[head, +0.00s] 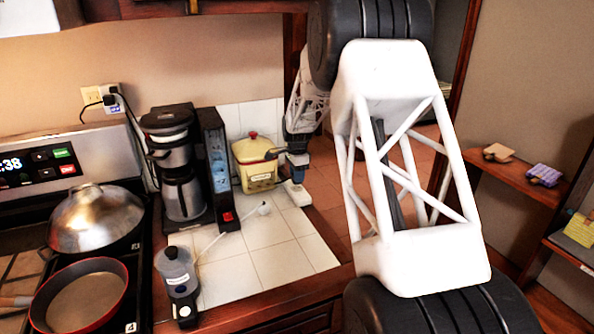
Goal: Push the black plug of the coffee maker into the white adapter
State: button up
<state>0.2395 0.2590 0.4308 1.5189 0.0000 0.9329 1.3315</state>
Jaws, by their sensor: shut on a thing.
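The coffee maker (183,175) is black and silver and stands on the white tiled counter, left of centre. My gripper (298,172) is at the counter's right end, beside the yellow pot and pointing down. It is shut on a small dark thing, apparently the black plug, largely hidden by the fingers. The picture is too small to tell whether plug and adapter touch.
A yellow pot (254,168) with a red-knobbed lid is close left of my gripper. A white cord with a round end (264,208) lies on the tiles. The stove (72,178) holds pans. The front-right tiles are clear.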

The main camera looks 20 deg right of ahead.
jog(key=shift+f, duration=0.6)
jog(key=shift+f, duration=0.6)
dwell(2.0)
jog(key=o, duration=1)
jog(key=shift+c, duration=0.2)
jog(key=shift+r, duration=3.9)
